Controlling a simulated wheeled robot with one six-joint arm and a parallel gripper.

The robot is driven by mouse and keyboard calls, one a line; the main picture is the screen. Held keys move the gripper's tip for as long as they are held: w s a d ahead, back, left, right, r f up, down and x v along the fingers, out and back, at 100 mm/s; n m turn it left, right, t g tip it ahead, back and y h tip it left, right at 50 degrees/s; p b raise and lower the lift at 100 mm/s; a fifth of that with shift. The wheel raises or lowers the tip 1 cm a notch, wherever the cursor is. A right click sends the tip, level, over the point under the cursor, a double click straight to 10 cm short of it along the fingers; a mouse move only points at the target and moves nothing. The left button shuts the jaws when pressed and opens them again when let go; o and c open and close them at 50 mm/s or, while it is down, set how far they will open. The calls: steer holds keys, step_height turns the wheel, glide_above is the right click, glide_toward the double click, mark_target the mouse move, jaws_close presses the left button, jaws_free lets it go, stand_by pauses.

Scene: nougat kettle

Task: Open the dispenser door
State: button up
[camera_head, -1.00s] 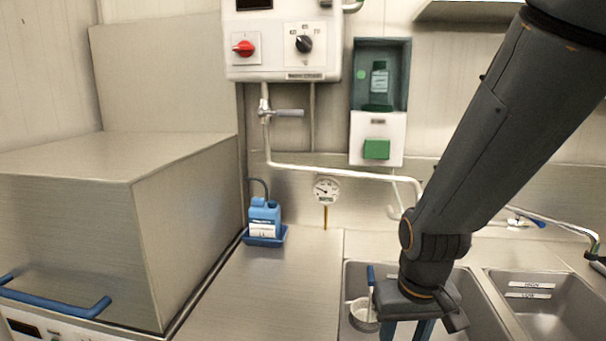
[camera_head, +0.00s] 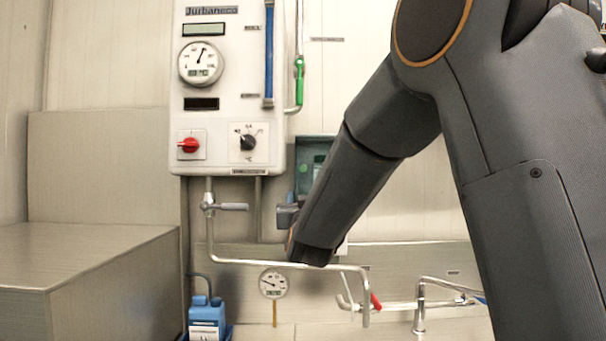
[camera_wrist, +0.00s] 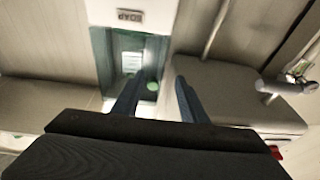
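The dispenser (camera_head: 313,152) is a teal, recessed wall box. In the head view my arm hides most of it. In the wrist view, which is upside down, its teal front (camera_wrist: 155,55) shows a bottle (camera_wrist: 132,63) inside, a green dot and a white panel with a SOAP label. I cannot tell whether its door is shut. My gripper (camera_wrist: 157,90) is open, with two blue fingers apart. One finger overlaps the teal front and the other lies just beyond its picture-right edge. Contact cannot be told. In the head view my gripper (camera_head: 288,212) is at the dispenser's left side, fingers mostly hidden.
A white control box (camera_head: 228,90) with a red knob hangs left of the dispenser. A pipe with a valve handle (camera_head: 232,207) runs below it. A blue canister (camera_head: 207,318) stands lower left. A metal housing (camera_head: 85,280) stands at left. A tap (camera_head: 420,305) is at lower right.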

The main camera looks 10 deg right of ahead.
mark_target(303, 169)
steer(key=shift+m+t+h, duration=0.4)
steer(key=shift+t+h, duration=0.3)
steer(key=w+r+p, duration=0.1)
steer(key=w+r, duration=0.1)
steer(key=w+d+r+p, duration=0.1)
steer(key=w+r, duration=0.1)
steer(key=w+r+p, duration=0.1)
steer(key=w+r, duration=0.2)
steer(key=shift+d, duration=0.4)
steer(key=shift+c, duration=0.3)
jaws_close()
